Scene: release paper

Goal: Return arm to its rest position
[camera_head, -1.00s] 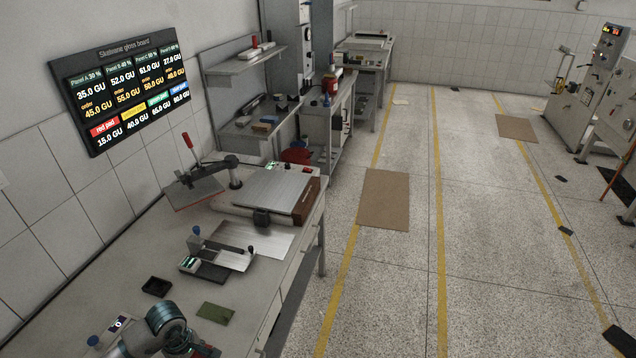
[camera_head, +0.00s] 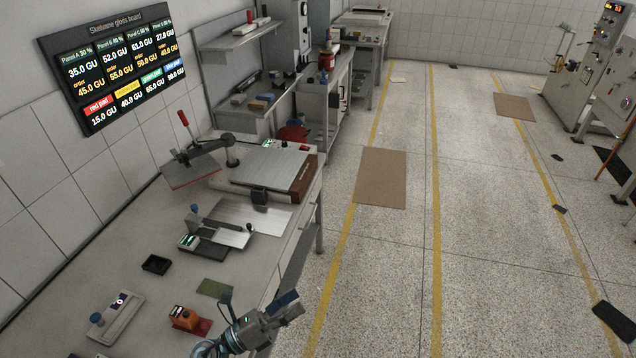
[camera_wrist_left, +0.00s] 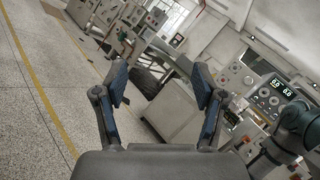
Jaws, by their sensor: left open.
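My left gripper (camera_head: 286,303) is at the bottom middle of the head view, beside the front edge of the workbench (camera_head: 130,240). Its arm comes in from the bottom edge. In the left wrist view my left gripper (camera_wrist_left: 160,80) has its two blue-padded fingers spread wide, with nothing between them. Beyond the fingers are only distant machines and floor. My right gripper does not clearly show in either view.
On the bench near the arm are an orange device (camera_head: 186,318) on a red pad, a white gauge with a blue knob (camera_head: 115,318), a green pad (camera_head: 214,288) and a black tray (camera_head: 156,264). A lever press (camera_head: 190,165) stands farther back. The floor (camera_head: 400,260) to the right is open.

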